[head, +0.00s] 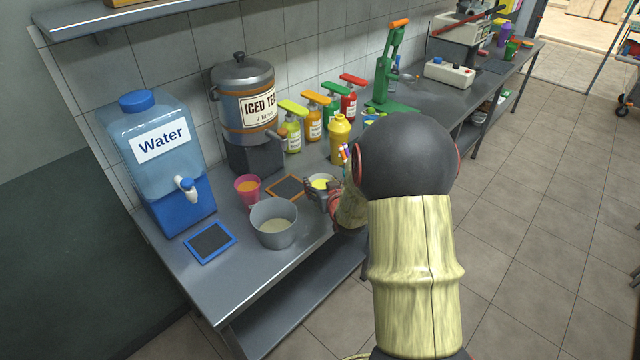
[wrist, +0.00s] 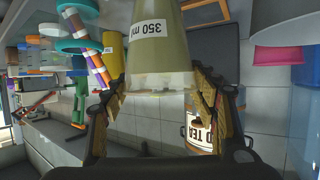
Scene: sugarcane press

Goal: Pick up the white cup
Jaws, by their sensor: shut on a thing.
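The white cup (head: 321,184) stands near the front edge of the metal counter (head: 270,290), with yellow showing in its top. In the wrist view the cup (wrist: 155,62) appears upside down, olive-grey in shade, with a pale rim and a "350 ml" label. My gripper (wrist: 160,82) has a finger on each side of the cup and is shut on it. In the head view my gripper (head: 325,192) is partly hidden by my arm. I cannot tell whether the cup's base touches the counter.
A grey pot (head: 274,226) and a pink cup (head: 247,190) stand left of the cup. Behind are a water dispenser (head: 160,160), an iced tea dispenser (head: 246,100) and several pump bottles (head: 314,118). A yellow shaker (head: 339,140) and a green press (head: 388,75) stand to the right.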

